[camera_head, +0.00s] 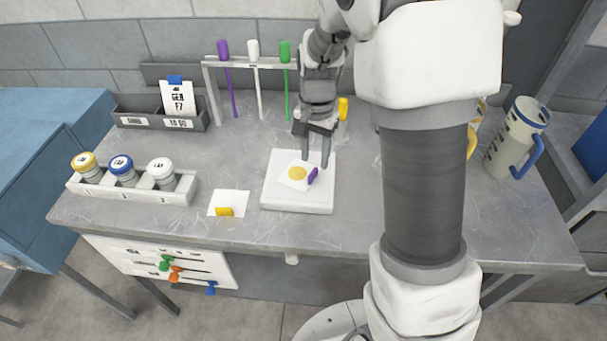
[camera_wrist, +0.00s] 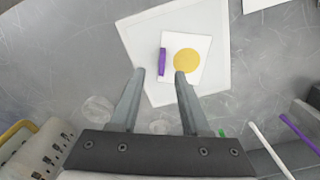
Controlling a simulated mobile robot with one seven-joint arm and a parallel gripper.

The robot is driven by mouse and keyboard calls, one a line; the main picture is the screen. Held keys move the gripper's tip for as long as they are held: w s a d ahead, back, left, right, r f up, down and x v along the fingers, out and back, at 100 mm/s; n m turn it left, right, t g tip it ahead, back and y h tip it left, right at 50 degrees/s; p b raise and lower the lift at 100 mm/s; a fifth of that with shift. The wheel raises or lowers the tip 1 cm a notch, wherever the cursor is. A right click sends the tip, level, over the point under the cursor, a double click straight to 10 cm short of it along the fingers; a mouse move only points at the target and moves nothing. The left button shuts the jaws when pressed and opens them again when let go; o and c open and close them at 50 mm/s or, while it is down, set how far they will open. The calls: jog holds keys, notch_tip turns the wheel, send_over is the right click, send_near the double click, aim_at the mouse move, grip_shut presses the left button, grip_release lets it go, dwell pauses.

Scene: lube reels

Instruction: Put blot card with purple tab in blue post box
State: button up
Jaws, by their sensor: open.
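The blot card (camera_head: 292,180) with a yellow blot and a purple tab (camera_head: 313,176) lies on a white square pad (camera_head: 297,205) on the bench. The card also shows in the wrist view (camera_wrist: 198,44), with its purple tab (camera_wrist: 162,62) on the left edge. My gripper (camera_head: 316,163) is open and empty, pointing down over the pad. In the wrist view its fingertips (camera_wrist: 159,72) lie either side of the tab's near end in the picture; I cannot tell their height above it.
A blue-handled jug (camera_head: 505,140) stands right. A blue-topped surface (camera_head: 45,150) is left.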

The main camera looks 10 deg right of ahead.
aim_at(312, 174)
jog(key=shift+a+f, duration=0.15)
jog(key=shift+f, duration=1.2)
jog(key=shift+a+f, duration=0.15)
jog(key=shift+f, duration=1.15)
grip_shut()
